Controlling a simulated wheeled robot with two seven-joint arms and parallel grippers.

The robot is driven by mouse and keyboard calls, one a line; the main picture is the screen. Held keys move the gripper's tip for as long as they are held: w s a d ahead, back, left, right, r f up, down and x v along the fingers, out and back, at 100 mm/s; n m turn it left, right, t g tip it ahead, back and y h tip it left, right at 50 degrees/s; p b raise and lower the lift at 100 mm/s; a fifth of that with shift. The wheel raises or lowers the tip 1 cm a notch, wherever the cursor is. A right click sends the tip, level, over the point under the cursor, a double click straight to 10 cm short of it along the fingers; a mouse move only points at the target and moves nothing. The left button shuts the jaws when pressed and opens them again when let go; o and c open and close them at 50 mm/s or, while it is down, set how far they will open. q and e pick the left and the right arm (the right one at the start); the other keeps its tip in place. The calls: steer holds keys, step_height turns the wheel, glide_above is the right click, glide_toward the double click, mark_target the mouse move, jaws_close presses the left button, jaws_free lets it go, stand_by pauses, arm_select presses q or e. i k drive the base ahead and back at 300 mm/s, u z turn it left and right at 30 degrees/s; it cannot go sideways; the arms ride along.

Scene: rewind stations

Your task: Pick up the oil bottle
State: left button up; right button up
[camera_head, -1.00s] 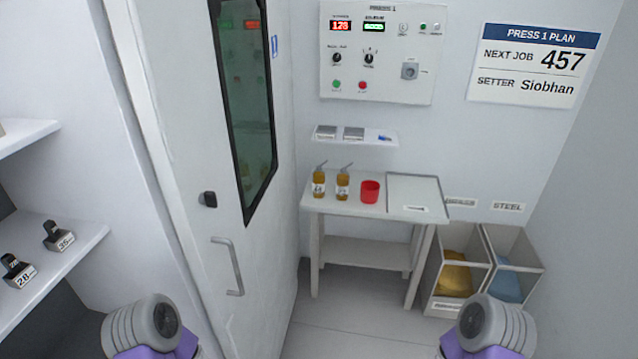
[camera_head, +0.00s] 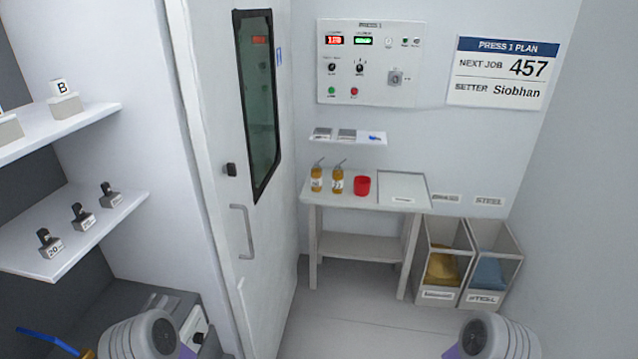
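Two amber oil bottles with spouts and white labels stand upright side by side on the small white table (camera_head: 355,246). One is the left bottle (camera_head: 317,180), the other the right bottle (camera_head: 338,182); their labels are too small to read. Parts of my two arms show at the bottom left and bottom right, well short of the table. Neither gripper's fingers can be seen.
A red cup (camera_head: 362,186) and a pale tray (camera_head: 403,186) share the tabletop. Two bins, one with yellow (camera_head: 442,267) and one with blue contents (camera_head: 489,273), stand right of the table. A door (camera_head: 235,150) and shelves (camera_head: 75,225) with tooling are at left. Floor before the table is clear.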

mark_target(316, 170)
steer(key=z, duration=0.55)
steer(key=i, duration=1.55)
steer(key=z, duration=0.3)
